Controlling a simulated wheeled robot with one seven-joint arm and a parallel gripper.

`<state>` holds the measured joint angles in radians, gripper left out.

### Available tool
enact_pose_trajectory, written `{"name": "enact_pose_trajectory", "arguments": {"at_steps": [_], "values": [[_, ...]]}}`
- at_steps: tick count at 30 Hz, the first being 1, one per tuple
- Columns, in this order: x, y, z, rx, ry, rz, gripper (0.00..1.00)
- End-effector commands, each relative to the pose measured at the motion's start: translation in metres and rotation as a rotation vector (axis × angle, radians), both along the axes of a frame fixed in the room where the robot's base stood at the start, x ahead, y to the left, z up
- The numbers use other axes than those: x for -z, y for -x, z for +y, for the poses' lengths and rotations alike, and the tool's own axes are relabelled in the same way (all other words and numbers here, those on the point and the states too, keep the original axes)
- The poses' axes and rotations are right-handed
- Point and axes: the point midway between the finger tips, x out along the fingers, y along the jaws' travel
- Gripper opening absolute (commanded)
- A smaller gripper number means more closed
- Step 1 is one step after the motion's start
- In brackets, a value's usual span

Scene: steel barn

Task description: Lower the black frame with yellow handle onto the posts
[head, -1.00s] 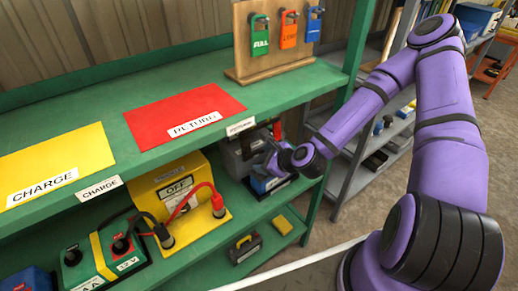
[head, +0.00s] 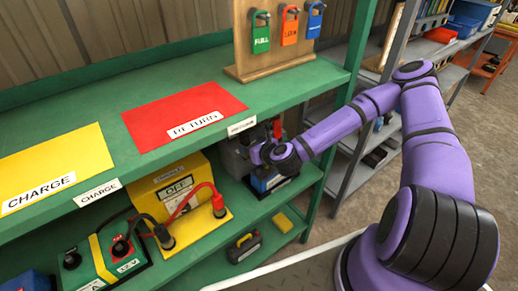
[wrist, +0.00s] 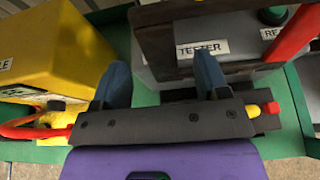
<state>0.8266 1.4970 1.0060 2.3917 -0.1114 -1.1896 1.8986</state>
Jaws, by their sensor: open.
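My gripper (wrist: 162,88) is open, its two blue fingers pointing at the grey tester (wrist: 235,48), with nothing clearly held between them. In the head view my gripper (head: 262,154) is by the tester (head: 236,158), above a blue battery (head: 268,181) on the lower shelf. A dark bar (wrist: 185,16) crosses the tester face; I cannot tell whether it belongs to the black frame. A small yellow piece (wrist: 253,111) and a red one beside it show right of my palm; whether the yellow one is the frame's handle is unclear. The posts cannot be made out.
Left of my gripper stands a yellow box (head: 168,190) with red and black cables. The green upper shelf (head: 95,135) lies overhead. A black item with yellow (head: 244,247) and a yellow block (head: 282,223) are lower down. A red lever (wrist: 295,35) rises at the tester's right.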

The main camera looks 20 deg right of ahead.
Motion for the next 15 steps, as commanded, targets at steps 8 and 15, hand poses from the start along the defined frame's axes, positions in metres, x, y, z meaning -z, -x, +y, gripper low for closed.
{"name": "enact_pose_trajectory", "arguments": {"at_steps": [8, 15], "values": [[0.014, -0.031, 0.010, 0.000, 0.001, 0.000, 0.68], [0.017, -0.038, 0.013, -0.001, 0.000, 0.000, 0.68]]}}
